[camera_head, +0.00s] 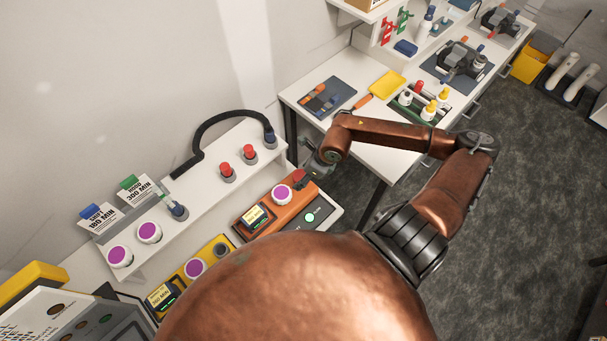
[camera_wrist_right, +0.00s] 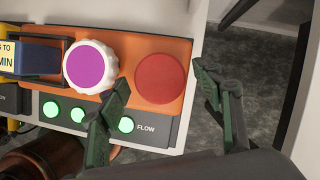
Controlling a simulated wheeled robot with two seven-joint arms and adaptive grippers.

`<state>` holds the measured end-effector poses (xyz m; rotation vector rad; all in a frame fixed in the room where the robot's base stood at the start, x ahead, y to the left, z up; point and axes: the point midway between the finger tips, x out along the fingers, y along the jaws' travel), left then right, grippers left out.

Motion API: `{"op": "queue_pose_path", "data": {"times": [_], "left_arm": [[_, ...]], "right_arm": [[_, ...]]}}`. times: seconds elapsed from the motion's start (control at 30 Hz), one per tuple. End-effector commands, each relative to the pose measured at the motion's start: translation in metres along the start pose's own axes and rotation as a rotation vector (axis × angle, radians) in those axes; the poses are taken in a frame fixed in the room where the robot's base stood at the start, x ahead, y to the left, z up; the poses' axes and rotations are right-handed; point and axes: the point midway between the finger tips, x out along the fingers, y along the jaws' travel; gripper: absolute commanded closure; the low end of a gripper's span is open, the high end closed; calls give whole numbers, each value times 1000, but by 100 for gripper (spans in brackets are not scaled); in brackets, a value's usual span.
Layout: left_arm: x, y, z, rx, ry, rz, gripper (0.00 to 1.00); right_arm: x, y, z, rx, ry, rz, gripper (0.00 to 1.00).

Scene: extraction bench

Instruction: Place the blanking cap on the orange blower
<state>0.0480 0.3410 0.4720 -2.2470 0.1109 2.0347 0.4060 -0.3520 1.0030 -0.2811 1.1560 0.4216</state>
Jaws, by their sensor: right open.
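The orange blower (camera_head: 243,234) stands on the bench in the head view; its orange top also shows in the wrist view (camera_wrist_right: 133,42). A white cap with a purple top (camera_head: 281,194) sits on it, also in the wrist view (camera_wrist_right: 90,67). Beside it is a round red cap (camera_wrist_right: 160,78), apparently the blanking cap, on the blower's right end. My right gripper (camera_wrist_right: 161,80) is open, with one finger on each side of the red cap in the picture. I cannot tell whether the fingers touch it. My left gripper is not in view.
Two red-topped caps (camera_head: 227,170) stand on the white shelf, near a black hose (camera_head: 210,125) and two purple-topped white caps (camera_head: 149,232). A yellow blower (camera_head: 214,243) with an open dark port stands to the left. A white table with tools (camera_head: 395,160) lies beyond my arm.

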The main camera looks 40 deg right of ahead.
Motion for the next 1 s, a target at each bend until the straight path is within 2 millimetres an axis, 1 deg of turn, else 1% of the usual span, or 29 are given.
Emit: {"op": "queue_pose_path", "data": {"times": [0.1,0.17,0.27,0.5,0.6,0.7,0.8,1.0], "left_arm": [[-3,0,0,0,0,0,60],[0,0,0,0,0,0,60],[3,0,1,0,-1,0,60],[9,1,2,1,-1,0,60],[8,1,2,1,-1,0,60],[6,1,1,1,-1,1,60],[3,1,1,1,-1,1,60],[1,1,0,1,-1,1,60]], "right_arm": [[-3,0,1,0,0,0,40],[-7,-1,0,-1,1,-3,40],[-21,-1,0,-3,1,-4,40],[-71,-1,-2,-4,5,-5,40],[-90,-1,-2,-1,5,-4,40],[-104,0,-1,0,5,-1,40],[-113,-1,0,2,2,-1,40],[-121,0,0,1,1,0,40]]}}
